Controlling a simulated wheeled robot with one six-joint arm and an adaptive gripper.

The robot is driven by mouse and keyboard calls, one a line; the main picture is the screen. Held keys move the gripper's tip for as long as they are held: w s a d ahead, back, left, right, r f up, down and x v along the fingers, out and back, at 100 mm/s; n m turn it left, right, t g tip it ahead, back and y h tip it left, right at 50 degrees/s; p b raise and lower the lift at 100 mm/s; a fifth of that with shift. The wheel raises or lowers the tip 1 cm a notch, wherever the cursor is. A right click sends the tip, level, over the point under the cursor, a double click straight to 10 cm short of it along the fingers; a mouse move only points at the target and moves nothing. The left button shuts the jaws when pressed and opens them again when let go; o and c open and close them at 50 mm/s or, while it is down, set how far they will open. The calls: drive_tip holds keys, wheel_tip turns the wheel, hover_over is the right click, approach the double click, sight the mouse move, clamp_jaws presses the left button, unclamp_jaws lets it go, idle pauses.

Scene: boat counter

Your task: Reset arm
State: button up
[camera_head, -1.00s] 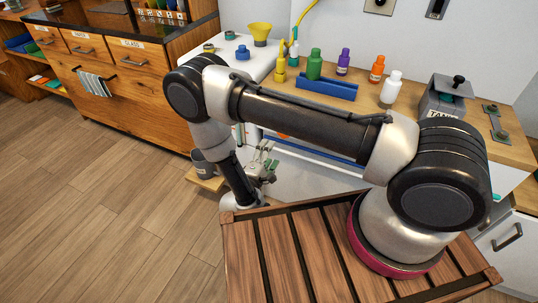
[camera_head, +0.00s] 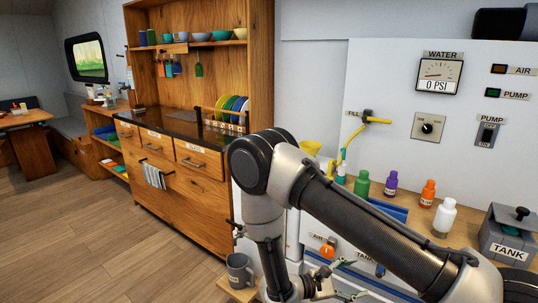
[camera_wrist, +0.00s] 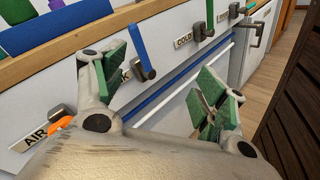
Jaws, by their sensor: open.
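My gripper (camera_wrist: 160,88) is open and empty in the wrist view, its two green-padded fingers spread apart in front of the white cabinet front (camera_wrist: 185,62). In the head view my gripper (camera_head: 328,284) is low at the bottom edge, partly cut off, below the counter top. My arm reaches left across the front of the counter, with its forearm hanging down. A blue-handled valve (camera_wrist: 140,48) shows beyond the gap between the fingers; I cannot tell its exact distance.
A grey mug (camera_head: 239,269) stands on a small wooden ledge left of my gripper. Several coloured bottles, including a white one (camera_head: 444,218), and a grey TANK box (camera_head: 508,236) stand on the counter. An orange handle (camera_wrist: 60,125) is near the AIR label. Wooden floor at left is clear.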

drive_tip(key=s+d+r+m+y, duration=0.4)
drive_tip(key=s+r+m+y, duration=0.1)
drive_tip(key=r, duration=0.7)
drive_tip(key=s+d+r+m+y, duration=0.4)
drive_tip(key=s+r+y, duration=0.1)
drive_tip(key=r, duration=0.8)
drive_tip(key=s+d+r+m+y, duration=0.4)
drive_tip(key=s+r+m+y, duration=0.1)
drive_tip(key=r, duration=0.7)
drive_tip(key=shift+s+r+m+y, duration=0.25)
drive_tip(key=shift+s+m+y, duration=0.05)
drive_tip(key=shift+s+y, duration=0.25)
